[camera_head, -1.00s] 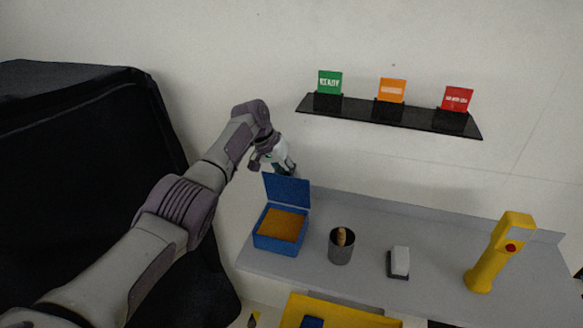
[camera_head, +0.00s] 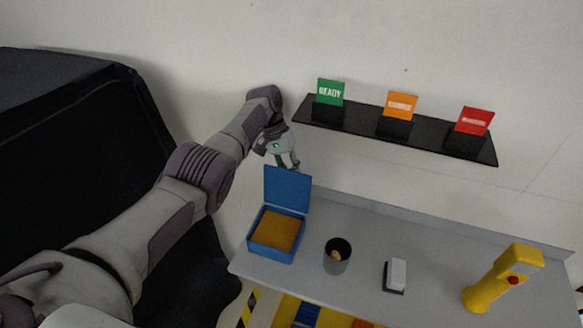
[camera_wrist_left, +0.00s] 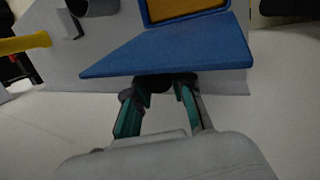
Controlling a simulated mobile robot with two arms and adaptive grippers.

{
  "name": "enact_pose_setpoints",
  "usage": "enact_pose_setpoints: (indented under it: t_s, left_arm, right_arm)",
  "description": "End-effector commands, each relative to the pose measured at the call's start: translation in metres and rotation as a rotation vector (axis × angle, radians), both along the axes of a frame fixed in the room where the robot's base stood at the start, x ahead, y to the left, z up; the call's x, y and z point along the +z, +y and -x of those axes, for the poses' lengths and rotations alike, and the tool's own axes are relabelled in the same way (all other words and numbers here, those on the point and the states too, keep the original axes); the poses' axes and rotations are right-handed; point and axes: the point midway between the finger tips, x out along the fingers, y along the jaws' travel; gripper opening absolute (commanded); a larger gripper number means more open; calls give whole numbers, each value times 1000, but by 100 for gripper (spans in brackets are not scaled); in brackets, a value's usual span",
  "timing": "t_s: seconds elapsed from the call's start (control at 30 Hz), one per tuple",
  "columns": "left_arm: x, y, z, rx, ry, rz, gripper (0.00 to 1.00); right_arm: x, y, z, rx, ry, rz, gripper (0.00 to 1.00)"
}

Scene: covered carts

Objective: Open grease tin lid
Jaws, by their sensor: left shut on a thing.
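The blue grease tin (camera_head: 262,250) stands open at the left end of the grey cart top, with orange-brown grease (camera_head: 276,230) inside. Its blue lid (camera_head: 287,190) stands raised at the back of the tin. My left gripper (camera_head: 289,163) is at the lid's upper edge, reaching down from behind. In the left wrist view, its fingers (camera_wrist_left: 158,88) are shut at the edge of the blue lid (camera_wrist_left: 180,52); the lid hides the fingertips. My right gripper is not in view.
On the grey top (camera_head: 330,285), a dark cup (camera_head: 338,262), a white-and-black block (camera_head: 396,274) and a yellow handheld device (camera_head: 500,283) stand right of the tin. A black wall shelf (camera_head: 360,125) holds three coloured signs. A black-covered cart (camera_head: 80,130) is at left.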

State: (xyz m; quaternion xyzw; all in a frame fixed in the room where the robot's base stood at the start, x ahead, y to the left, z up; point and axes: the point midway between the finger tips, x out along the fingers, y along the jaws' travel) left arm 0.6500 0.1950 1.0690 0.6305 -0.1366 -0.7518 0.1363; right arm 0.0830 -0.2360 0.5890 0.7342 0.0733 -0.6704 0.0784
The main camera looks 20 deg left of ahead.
Motion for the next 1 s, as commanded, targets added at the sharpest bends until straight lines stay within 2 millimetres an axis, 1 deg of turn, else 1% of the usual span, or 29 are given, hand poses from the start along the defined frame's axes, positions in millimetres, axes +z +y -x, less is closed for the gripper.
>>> enact_pose_setpoints:
  t_s: [0.17,0.2,0.33,0.37,0.67,0.77,1.0]
  left_arm:
    - [-1,0,0,1,-2,0,0]
    - [-1,-1,0,1,-2,0,24]
    - [-1,0,0,0,-1,0,46]
    - [-1,0,0,0,0,0,47]
    - [1,1,0,0,0,0,47]
    - [11,4,-3,1,-2,0,47]
    - [47,19,-10,1,-2,0,47]
  right_arm:
    - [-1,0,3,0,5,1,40]
    - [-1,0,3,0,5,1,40]
    - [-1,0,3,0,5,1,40]
    - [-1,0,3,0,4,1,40]
    - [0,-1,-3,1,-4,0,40]
    - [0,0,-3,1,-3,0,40]
    - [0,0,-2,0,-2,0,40]
